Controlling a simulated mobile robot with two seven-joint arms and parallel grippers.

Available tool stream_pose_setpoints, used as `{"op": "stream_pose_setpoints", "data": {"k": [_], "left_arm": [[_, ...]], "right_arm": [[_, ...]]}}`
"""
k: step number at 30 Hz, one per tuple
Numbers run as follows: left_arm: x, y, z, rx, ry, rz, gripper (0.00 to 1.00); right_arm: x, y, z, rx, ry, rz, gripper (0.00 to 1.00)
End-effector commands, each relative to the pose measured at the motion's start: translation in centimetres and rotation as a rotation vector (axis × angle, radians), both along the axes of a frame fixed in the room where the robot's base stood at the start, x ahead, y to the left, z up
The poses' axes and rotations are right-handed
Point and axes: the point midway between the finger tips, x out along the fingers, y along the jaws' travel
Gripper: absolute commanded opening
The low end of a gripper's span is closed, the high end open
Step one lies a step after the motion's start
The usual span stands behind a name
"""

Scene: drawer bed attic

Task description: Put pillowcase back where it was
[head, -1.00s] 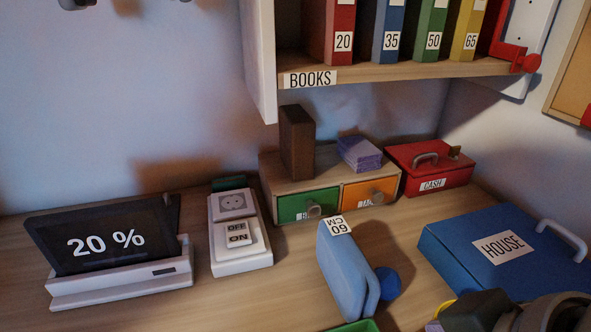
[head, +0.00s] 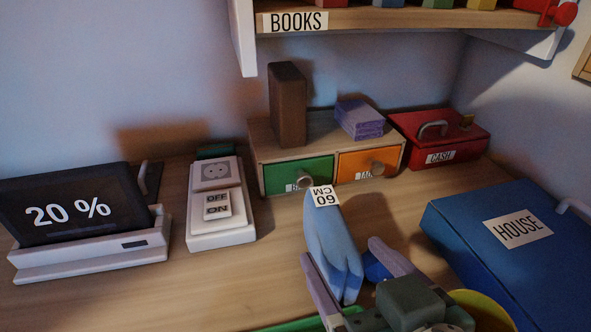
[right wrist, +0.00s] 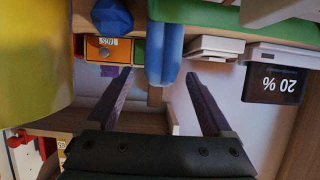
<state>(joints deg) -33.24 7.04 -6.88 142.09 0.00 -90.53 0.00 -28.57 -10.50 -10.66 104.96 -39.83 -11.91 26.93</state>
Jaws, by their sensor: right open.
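The pillowcase appears to be the light blue folded cloth (head: 333,235) with a "60 CM" tag, standing upright on the desk. In the right wrist view the blue cloth (right wrist: 165,52) shows in the gap between my fingers. My right gripper (head: 341,251) is open, one finger at each side of the cloth's lower part in the head view. I cannot tell whether the fingers touch it. The right gripper also shows in the right wrist view (right wrist: 159,78). My left gripper is not in view.
A dark blue object (head: 377,268) sits right beside the cloth. A blue HOUSE box (head: 470,240) is at right. Behind stand a drawer unit (head: 262,137) with purple cloths (head: 360,118), a red cash box (head: 440,136), a switch panel (head: 220,205) and a tablet (head: 75,205).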

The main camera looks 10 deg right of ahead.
Motion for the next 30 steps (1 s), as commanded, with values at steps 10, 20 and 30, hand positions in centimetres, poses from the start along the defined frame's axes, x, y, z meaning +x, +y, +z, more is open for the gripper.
{"op": "stream_pose_setpoints", "data": {"k": [10, 20, 30], "left_arm": [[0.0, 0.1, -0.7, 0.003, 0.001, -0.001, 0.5], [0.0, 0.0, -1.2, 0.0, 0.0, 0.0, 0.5], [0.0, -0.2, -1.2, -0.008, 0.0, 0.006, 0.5]], "right_arm": [[3.5, -0.5, -1.1, -0.003, -0.001, 0.0, 0.85], [5.9, -0.5, -2.0, -0.001, 0.002, -0.002, 0.85], [5.9, -0.4, -2.0, 0.0, 0.002, -0.001, 0.62]]}}
